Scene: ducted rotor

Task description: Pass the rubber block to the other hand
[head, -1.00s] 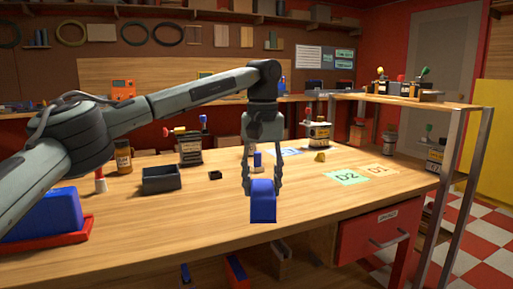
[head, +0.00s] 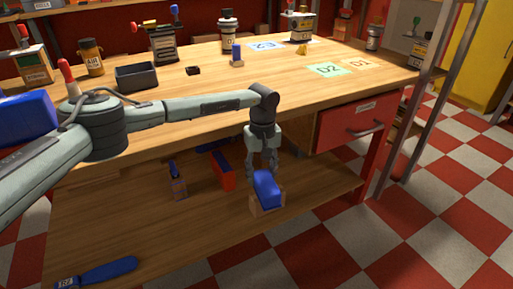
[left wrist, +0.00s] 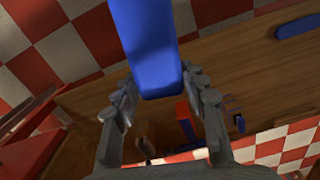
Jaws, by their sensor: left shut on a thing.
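The rubber block, taken to be the blue block (head: 266,187), is held in my left gripper (head: 264,172), which points down in front of the workbench's front edge. In the left wrist view, the blue block (left wrist: 148,45) sits between the two fingertips of my left gripper (left wrist: 158,78) and extends to the top of the picture. Its far end is cut off there. My right gripper is in neither view.
The workbench top (head: 205,75) lies behind and above the held block. Its lower shelf (head: 130,215) carries a red and blue item (head: 223,172) and a blue-handled tool (head: 95,273). A red drawer (head: 352,122) is to the right. The checkered floor (head: 390,235) is clear at the front right.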

